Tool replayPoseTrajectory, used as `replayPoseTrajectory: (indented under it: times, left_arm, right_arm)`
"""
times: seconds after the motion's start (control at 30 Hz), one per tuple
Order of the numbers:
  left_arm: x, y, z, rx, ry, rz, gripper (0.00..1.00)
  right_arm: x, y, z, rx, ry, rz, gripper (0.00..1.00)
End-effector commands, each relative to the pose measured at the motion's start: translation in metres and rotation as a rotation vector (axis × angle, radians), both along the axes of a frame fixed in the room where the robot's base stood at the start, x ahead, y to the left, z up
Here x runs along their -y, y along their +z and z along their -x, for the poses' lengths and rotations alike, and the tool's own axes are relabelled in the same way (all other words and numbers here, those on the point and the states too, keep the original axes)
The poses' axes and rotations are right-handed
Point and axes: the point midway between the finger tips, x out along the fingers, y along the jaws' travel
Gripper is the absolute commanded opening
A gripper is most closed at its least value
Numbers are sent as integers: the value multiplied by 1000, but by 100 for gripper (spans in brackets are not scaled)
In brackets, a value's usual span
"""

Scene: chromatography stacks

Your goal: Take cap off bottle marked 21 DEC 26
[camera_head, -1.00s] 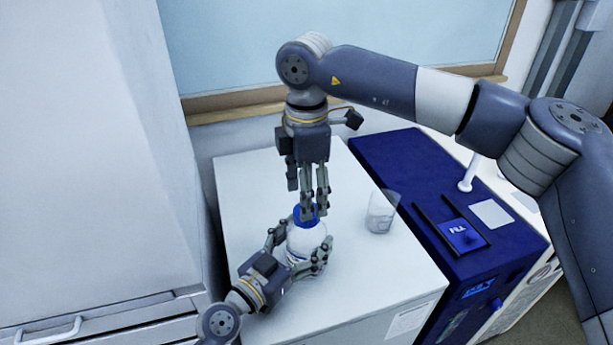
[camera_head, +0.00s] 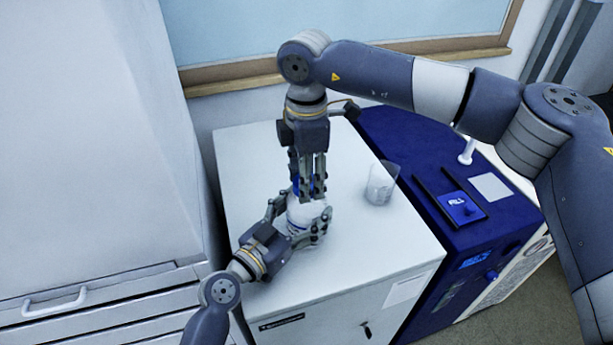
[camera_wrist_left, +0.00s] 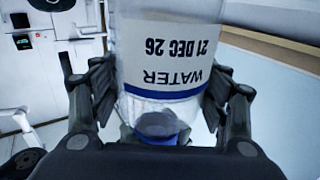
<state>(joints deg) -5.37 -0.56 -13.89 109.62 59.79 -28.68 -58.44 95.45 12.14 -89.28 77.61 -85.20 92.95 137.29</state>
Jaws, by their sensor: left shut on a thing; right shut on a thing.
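A clear bottle with a white label (camera_head: 303,213) stands upright on the white bench top. My left gripper (camera_head: 298,236) is shut around its body from the front. In the left wrist view, the bottle (camera_wrist_left: 165,60) fills the middle between the fingers of my left gripper (camera_wrist_left: 160,100). Its label, upside down there, reads WATER and 21 DEC 26, with a blue band. My right gripper (camera_head: 310,195) points straight down over the bottle top, shut on the blue cap (camera_head: 295,187). Its fingers hide most of the cap, and I cannot tell whether it is loose from the neck.
A clear beaker (camera_head: 381,185) stands right of the bottle. A dark blue instrument (camera_head: 430,165) adjoins the white bench cabinet (camera_head: 375,245) on the right. A tall white cabinet (camera_head: 90,150) is on the left. Bench space behind the bottle and at front right is clear.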

Motion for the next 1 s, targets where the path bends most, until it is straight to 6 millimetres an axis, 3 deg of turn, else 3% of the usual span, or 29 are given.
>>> replayPoseTrajectory:
  times: [0.17,1.0]
  left_arm:
    - [0,-2,0,-3,0,-2,3]
    - [0,-2,0,-3,0,-2,3]
  right_arm:
    - [0,0,0,-1,156,-1,12]
    - [-1,0,1,-1,1546,-1,12]
